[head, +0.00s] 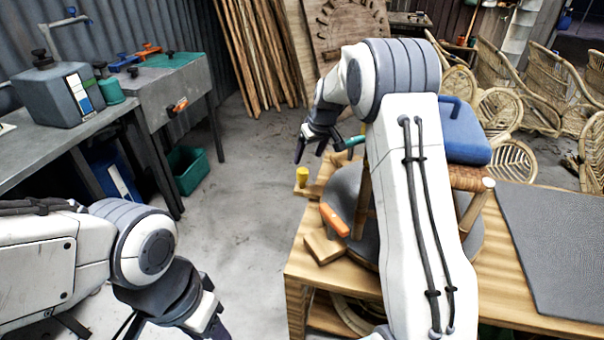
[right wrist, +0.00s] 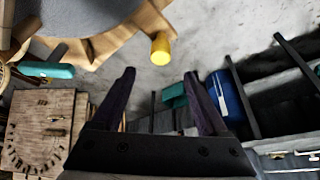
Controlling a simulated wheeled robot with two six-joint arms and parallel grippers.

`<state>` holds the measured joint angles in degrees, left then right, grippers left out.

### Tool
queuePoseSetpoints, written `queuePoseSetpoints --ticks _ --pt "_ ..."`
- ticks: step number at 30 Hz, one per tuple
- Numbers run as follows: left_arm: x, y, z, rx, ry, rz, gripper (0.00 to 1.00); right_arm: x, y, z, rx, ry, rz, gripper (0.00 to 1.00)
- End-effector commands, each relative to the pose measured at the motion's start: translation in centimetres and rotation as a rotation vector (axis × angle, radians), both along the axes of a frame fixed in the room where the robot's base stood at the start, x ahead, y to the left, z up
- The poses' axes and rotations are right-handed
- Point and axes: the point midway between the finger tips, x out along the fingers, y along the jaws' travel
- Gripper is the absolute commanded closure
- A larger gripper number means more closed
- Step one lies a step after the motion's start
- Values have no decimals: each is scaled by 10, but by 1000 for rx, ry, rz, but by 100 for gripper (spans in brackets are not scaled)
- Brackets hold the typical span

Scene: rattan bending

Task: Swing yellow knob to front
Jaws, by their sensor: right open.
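The yellow knob (head: 302,174) stands upright on a wooden arm (head: 310,190) at the table's left edge, beside the round grey disc (head: 343,190). In the right wrist view the yellow knob (right wrist: 160,49) is just beyond the fingertips, near the middle between them. My right gripper (head: 310,152) is open and empty, apart from the knob and above and behind it in the head view; it also shows in the right wrist view (right wrist: 161,76). My left gripper (head: 213,326) is at the bottom edge, partly cut off, and its jaws are unclear.
An orange knob (head: 334,220) sits on another wooden arm at the front of the disc. A teal knob (head: 355,141) is at the back. A grey mat (head: 555,245) covers the table's right. Bare floor lies left of the table.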

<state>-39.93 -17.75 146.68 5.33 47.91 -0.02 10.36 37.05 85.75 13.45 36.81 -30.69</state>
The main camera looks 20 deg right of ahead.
Motion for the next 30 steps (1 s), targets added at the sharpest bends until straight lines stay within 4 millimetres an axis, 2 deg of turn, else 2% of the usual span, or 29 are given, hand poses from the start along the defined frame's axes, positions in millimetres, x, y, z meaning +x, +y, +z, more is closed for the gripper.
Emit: queuePoseSetpoints --ticks 15,21,29,30 --pt "0 0 8 0 0 0 50 31 7 -79 1 2 -1 23" --pt "0 0 9 0 0 0 50 36 8 -90 0 1 -1 23" --pt "0 0 9 0 0 0 50 36 8 -91 0 1 0 23" --pt "0 0 9 0 0 0 50 36 8 -91 0 1 -1 38"
